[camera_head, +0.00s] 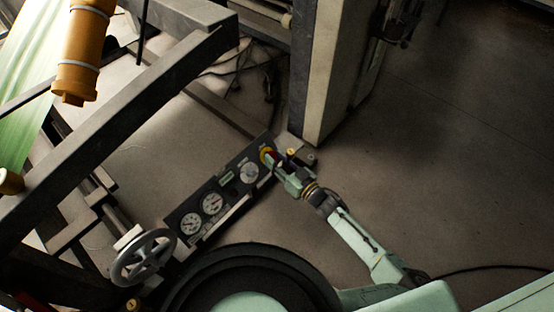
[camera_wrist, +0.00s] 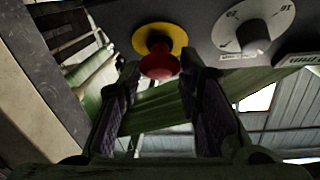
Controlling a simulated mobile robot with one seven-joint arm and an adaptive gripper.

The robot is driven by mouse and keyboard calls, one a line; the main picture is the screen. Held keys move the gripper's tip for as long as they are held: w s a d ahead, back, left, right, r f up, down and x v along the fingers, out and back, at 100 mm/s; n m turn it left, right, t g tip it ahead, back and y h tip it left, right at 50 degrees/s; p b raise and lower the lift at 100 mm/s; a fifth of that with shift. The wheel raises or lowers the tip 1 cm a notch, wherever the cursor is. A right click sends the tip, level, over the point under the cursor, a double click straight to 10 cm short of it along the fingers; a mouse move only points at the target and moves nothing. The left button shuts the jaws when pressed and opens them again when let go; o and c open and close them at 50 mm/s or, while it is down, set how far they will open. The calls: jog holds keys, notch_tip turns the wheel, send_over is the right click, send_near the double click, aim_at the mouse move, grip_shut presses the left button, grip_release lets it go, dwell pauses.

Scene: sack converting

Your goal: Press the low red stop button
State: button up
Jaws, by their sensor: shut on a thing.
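The low red stop button (camera_wrist: 158,66) stands out from a yellow round plate (camera_wrist: 160,38) on a dark control panel. In the head view the yellow plate (camera_head: 265,154) is at the panel's upper right end, and the red button (camera_head: 273,156) is partly covered by my gripper (camera_head: 279,164). In the wrist view my gripper (camera_wrist: 158,80) has one finger on each side of the button, with the tips close to its edges. It is shut on the button. The exact contact at the fingertips is hard to see.
The panel (camera_head: 225,190) carries several white gauges and a small green display (camera_head: 227,176). A white knob dial (camera_wrist: 252,32) is right of the button. A handwheel (camera_head: 145,257) is at lower left. A pale post (camera_head: 325,70) stands behind the panel. Floor at right is clear.

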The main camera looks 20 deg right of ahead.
grip_shut()
jog(key=shift+w+a+f+b, duration=0.2)
jog(key=shift+w+f+b, duration=0.2)
jog(key=shift+b, duration=0.1)
jog(key=shift+r, duration=0.1)
jog(key=o, duration=1.2)
grip_release()
jog(key=shift+s, duration=0.1)
jog(key=v, duration=1.2)
jog(key=shift+r, duration=0.1)
